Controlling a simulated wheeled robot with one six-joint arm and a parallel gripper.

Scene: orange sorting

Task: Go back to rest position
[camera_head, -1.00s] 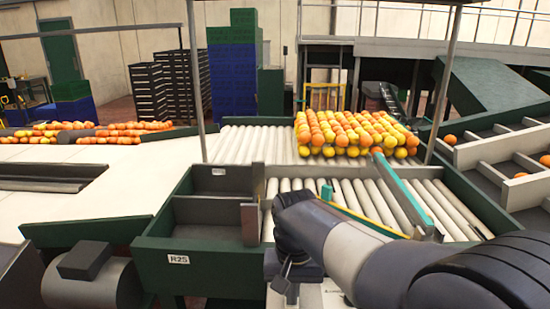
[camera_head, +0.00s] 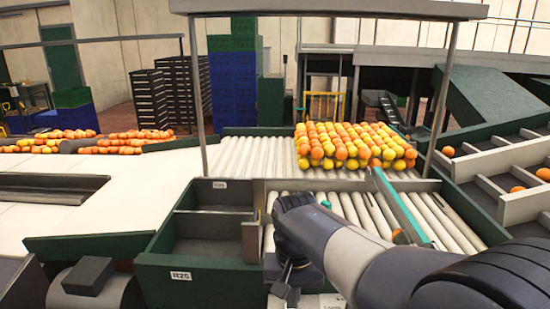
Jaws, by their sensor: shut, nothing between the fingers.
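My arm reaches in from the lower right, with its wrist (camera_head: 296,222) bent downward over the front of the roller bed. My gripper (camera_head: 284,290) is shut and empty at the bottom edge, below the wrist; its fingers are hard to make out. A block of orange and yellow fruit (camera_head: 352,146) lies on the rollers (camera_head: 255,152) beyond the arm. A small orange patch (camera_head: 400,237), perhaps a fruit, shows just behind my arm by the teal-edged divider (camera_head: 402,206).
A green sorting bin (camera_head: 210,264) labelled R25, with empty compartments, stands left of the wrist. A canopy on posts (camera_head: 330,10) spans above the rollers. More oranges lie on the left belt (camera_head: 125,143) and in the right chutes (camera_head: 500,160). Crate stacks (camera_head: 231,85) stand behind.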

